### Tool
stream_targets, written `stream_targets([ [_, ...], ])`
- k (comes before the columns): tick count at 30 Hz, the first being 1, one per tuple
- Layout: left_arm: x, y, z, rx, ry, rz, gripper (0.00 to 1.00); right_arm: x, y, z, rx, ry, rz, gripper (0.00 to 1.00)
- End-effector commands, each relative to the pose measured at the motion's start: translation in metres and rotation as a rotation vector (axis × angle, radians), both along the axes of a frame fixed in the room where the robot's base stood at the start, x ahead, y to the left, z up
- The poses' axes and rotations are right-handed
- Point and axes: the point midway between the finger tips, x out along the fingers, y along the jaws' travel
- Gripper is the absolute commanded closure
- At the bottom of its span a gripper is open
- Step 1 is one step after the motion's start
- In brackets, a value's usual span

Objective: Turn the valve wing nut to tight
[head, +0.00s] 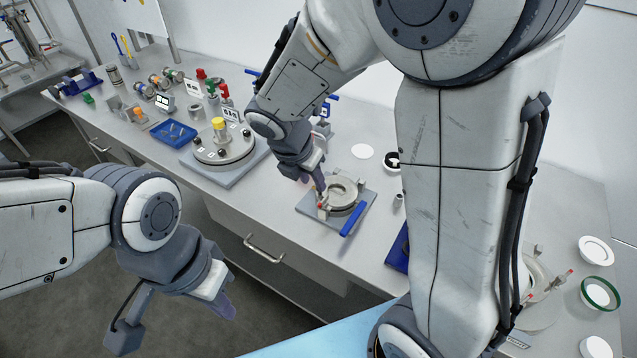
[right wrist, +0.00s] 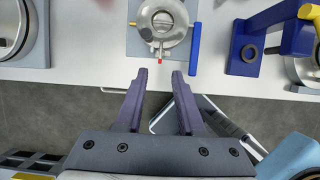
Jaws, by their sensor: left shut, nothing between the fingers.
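The valve fixture, a round metal body on a grey plate (head: 309,210), stands near the table's front edge; its metal body also shows at the top of the right wrist view (right wrist: 162,20). A small metal part with a red tip (right wrist: 160,61) sticks out of its front side. I cannot tell for sure whether this is the wing nut. My right gripper (right wrist: 160,72) is open, with the red tip just beyond and between its fingertips. No contact can be made out. My left gripper (head: 226,308) is shut and empty, in front of the table at the lower left.
A blue bar (head: 352,220) lies along the fixture's right side. A blue frame (right wrist: 246,45) stands further right. A round plate with a yellow knob (head: 219,127) and a blue tray (head: 173,133) are to the left. White lids (head: 596,250) lie at the far right.

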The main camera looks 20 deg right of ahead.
Motion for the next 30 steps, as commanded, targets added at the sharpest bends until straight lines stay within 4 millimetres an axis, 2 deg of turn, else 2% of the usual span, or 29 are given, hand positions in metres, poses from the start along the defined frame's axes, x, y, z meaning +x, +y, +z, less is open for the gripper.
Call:
stream_targets([
  [15, 0.000, 0.000, -0.016, 0.000, 0.000, 0.000, 1.00, 0.019, -0.028, -0.080, -0.003, 0.006, 0.004, 0.62],
  [21, 0.000, 0.000, -0.019, 0.000, 0.000, 0.000, 1.00, 0.023, -0.033, -0.094, -0.002, 0.002, 0.004, 0.62],
  [30, 0.000, 0.000, -0.019, 0.000, 0.000, 0.000, 1.00, 0.024, -0.033, -0.095, -0.001, 0.001, 0.004, 0.62],
])
